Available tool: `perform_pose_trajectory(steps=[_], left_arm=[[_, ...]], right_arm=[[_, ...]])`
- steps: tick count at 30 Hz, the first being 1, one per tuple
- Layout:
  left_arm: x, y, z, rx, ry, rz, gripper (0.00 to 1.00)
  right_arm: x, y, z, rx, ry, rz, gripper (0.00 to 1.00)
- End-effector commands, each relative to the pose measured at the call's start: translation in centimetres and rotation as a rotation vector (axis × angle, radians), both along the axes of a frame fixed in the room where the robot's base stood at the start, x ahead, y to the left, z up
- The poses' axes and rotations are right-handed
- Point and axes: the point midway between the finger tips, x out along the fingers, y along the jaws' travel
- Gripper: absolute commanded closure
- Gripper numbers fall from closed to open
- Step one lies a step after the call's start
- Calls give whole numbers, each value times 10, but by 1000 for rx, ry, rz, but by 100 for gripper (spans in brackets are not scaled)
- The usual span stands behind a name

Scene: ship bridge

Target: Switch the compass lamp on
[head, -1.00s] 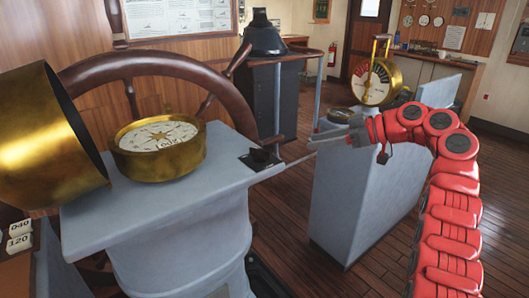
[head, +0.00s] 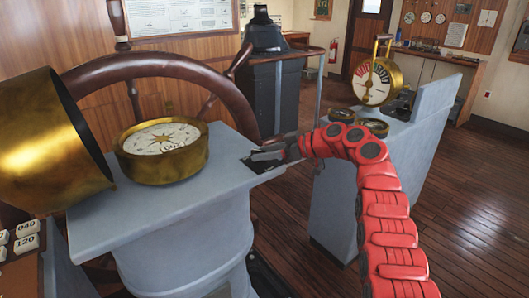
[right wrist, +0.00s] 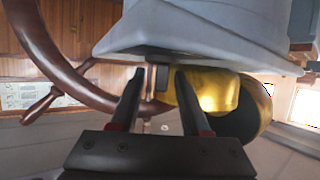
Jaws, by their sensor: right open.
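The brass compass (head: 165,152) with a white card sits on the grey pedestal top (head: 110,215); its brass side also shows in the right wrist view (right wrist: 212,90). A dark switch plate (head: 262,168) lies on the pedestal's right corner, mostly covered by my right gripper (head: 262,154). In the right wrist view a small dark lever (right wrist: 158,76) stands between the tips of my open right gripper (right wrist: 160,78). I cannot tell whether the fingers touch it, or which way it is set. My left gripper is out of view.
A large brass hood (head: 45,140) lies tilted left of the compass. The wooden wheel (head: 175,65) stands behind the pedestal. A grey console (head: 345,200) with a brass telegraph (head: 377,80) and small gauges is on the right. The floor between pedestal and console is clear.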

Motion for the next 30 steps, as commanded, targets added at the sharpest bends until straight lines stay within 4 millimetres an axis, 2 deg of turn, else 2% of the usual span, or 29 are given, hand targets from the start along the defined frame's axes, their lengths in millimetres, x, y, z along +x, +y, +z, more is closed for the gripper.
perform_pose_trajectory(steps=[7,12,15,30], left_arm=[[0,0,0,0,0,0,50],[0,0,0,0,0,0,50],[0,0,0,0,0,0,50],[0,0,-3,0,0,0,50]], right_arm=[[0,0,-1,0,2,1,56],[0,0,-1,0,2,1,86],[0,0,-1,0,2,1,100],[0,0,-4,-1,4,-16,100]])
